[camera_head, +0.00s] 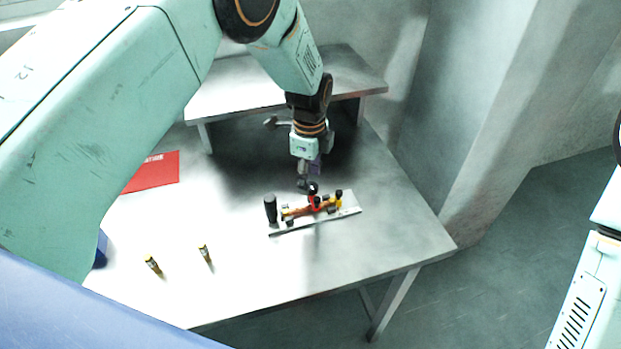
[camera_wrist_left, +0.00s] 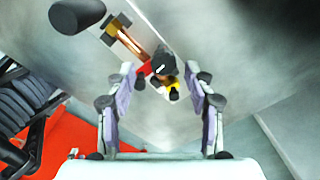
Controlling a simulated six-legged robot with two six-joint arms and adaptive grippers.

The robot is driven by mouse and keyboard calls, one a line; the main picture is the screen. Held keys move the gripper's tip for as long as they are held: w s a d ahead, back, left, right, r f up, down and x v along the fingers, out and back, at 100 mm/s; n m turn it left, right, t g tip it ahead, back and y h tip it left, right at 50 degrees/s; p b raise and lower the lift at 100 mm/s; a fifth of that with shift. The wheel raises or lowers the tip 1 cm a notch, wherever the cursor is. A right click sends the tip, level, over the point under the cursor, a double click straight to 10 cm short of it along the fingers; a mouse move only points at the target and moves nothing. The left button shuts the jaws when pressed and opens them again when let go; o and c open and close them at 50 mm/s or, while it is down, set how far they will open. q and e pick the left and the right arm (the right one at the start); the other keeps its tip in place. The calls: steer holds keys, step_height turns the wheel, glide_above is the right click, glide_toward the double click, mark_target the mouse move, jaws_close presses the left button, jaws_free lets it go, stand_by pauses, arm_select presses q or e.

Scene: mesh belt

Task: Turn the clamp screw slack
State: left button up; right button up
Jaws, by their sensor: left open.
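A clamp fixture on a grey metal plate (camera_head: 347,210) lies on the table. It holds an orange-copper bar (camera_head: 296,212), which also shows in the wrist view (camera_wrist_left: 128,40), with red and yellow parts on it. A black knob (camera_head: 313,188), seemingly the clamp screw's head, stands over the red part (camera_head: 315,203). In the wrist view the knob (camera_wrist_left: 162,63) shows beyond my fingertips, roughly between them. My left gripper (camera_head: 308,181) points down just above the knob, open and empty; its two fingers (camera_wrist_left: 165,88) are spread. Whether they touch the knob cannot be told. My right gripper is out of view.
A black cylinder (camera_head: 270,208) stands at the plate's left end. A red sheet (camera_head: 155,172) lies at the left. A raised shelf (camera_head: 235,95) stands behind. The table's right side is clear.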

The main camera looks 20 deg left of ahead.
mark_target(312, 185)
arm_select(q)
steer(key=f, duration=0.3)
steer(key=shift+w+d, duration=0.2)
steer(key=shift+w, duration=0.2)
steer(key=shift+s+r, duration=0.25)
steer(key=shift+s, duration=0.15)
steer(key=shift+w+f, duration=0.25)
steer(key=shift+w, duration=0.15)
steer(key=c, duration=0.5)
steer(key=shift+s+r, duration=0.25)
jaws_close()
steer(key=shift+w+a+f, duration=0.1)
steer(key=shift+w, duration=0.05)
